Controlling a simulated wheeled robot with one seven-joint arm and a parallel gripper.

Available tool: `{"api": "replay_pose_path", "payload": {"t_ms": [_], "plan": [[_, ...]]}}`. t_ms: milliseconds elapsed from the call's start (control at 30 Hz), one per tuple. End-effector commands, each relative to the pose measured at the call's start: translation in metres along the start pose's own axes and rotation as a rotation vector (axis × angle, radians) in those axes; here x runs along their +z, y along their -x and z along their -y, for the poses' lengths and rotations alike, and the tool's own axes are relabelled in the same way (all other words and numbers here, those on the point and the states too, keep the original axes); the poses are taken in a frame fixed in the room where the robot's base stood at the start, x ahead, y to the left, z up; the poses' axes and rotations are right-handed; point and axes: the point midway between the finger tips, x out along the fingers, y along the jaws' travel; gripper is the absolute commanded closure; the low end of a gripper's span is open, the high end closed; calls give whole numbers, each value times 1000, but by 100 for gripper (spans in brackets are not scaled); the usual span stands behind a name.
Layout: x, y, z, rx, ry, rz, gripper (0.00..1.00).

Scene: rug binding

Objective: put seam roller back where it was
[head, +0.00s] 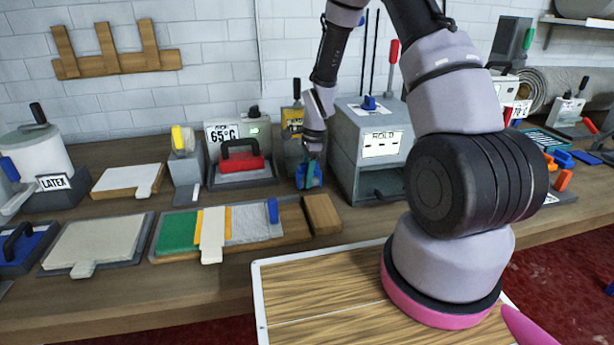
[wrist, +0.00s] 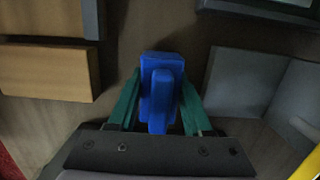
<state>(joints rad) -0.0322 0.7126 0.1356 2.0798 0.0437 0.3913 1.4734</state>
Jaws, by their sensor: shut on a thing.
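My gripper (head: 309,178) points down over the wooden workbench, with its green fingers on either side of a blue piece. In the wrist view my gripper (wrist: 158,105) is shut on this blue piece, the seam roller (wrist: 161,72), which has a raised narrow bar along its middle. The seam roller also shows low between the fingers in the head view (head: 315,177). It is at or just above the bench top; I cannot tell whether it touches. Its roller end is not clear in either view.
A wooden block (head: 322,214) lies just in front of my gripper. The grey box labelled HOLD (head: 365,150) stands close on the right. Bare bench (head: 205,290) shows in front.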

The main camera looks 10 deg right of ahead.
Motion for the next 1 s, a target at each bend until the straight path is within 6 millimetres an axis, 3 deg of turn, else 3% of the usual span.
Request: {"api": "replay_pose_path", "payload": {"t_ms": [200,233,300,667,767,1000], "plan": [[0,-2,0,0,1,0,100],[0,-3,0,1,1,0,46],[0,-3,0,0,1,0,20],[0,0,0,-1,0,0,20],[0,10,1,-4,1,-1,20],[1,59,1,-5,1,0,20]]}}
